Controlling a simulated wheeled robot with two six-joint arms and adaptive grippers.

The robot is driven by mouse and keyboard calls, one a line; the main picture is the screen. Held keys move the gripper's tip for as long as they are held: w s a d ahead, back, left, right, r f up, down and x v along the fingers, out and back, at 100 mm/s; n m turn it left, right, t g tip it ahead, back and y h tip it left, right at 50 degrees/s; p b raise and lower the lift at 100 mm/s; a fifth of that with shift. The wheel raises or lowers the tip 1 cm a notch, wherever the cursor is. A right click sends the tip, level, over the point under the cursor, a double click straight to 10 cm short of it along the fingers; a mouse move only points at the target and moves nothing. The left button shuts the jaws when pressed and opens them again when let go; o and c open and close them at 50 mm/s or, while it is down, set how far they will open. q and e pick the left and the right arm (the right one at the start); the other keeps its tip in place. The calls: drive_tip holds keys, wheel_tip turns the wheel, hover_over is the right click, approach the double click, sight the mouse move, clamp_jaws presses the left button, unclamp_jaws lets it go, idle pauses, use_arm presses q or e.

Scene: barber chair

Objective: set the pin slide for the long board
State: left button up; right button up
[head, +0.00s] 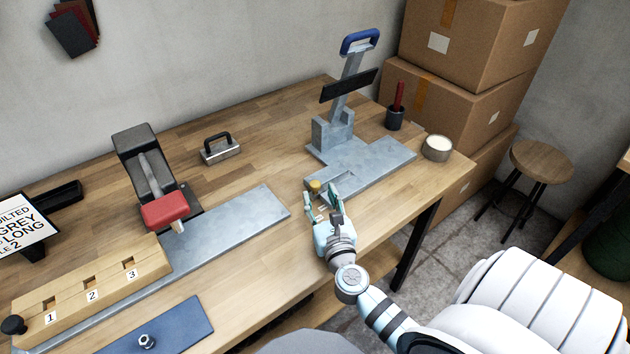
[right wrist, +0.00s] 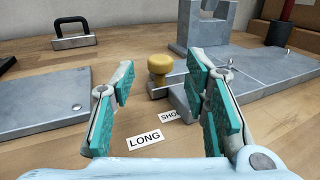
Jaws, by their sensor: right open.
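The pin slide shows as a yellow knob (head: 314,185) on a small grey block at the left end of the grey press base (head: 385,163). In the right wrist view the yellow knob (right wrist: 160,65) stands upright ahead of and between my fingers. A LONG label (right wrist: 145,139) lies on the table nearer me; a second label (right wrist: 168,117), partly covered, reads "SHO". My right gripper (head: 322,198) is open and empty, just in front of the knob, apart from it. It also shows in the right wrist view (right wrist: 160,82). My left gripper is not in view.
The lever press (head: 340,110) stands on the base. A red-handled tool (head: 166,212), numbered wooden block (head: 92,283) and card (head: 22,222) are left.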

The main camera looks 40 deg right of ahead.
sight(316, 188)
drive_tip(key=x, duration=0.5)
drive_tip(key=shift+w, duration=0.2)
drive_tip(key=shift+c, duration=0.3)
clamp_jaws()
